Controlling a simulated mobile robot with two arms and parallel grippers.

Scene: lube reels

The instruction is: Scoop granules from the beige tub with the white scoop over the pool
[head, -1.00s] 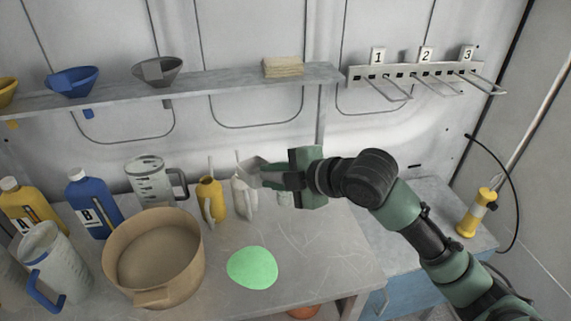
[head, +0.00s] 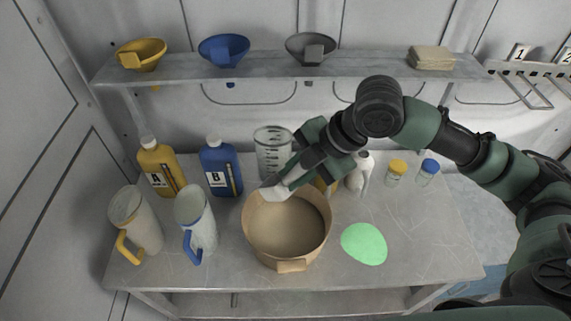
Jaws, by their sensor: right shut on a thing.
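The beige tub (head: 290,265) stands on the table with tan granules (head: 288,225) inside. My right gripper (head: 292,178) is shut on the white scoop (head: 275,192) and holds it at the tub's back left rim; whether it touches the rim or the granules I cannot tell. The green pool (head: 364,244) lies flat on the table to the right of the tub. My left gripper is not in view.
Yellow bottle A (head: 160,168), blue bottle B (head: 221,168) and two pitchers (head: 197,222) stand left of the tub. A clear measuring jug (head: 272,150) is behind it. A white bottle (head: 359,172) and two small jars (head: 397,172) stand at right. A shelf (head: 270,67) with funnels runs above.

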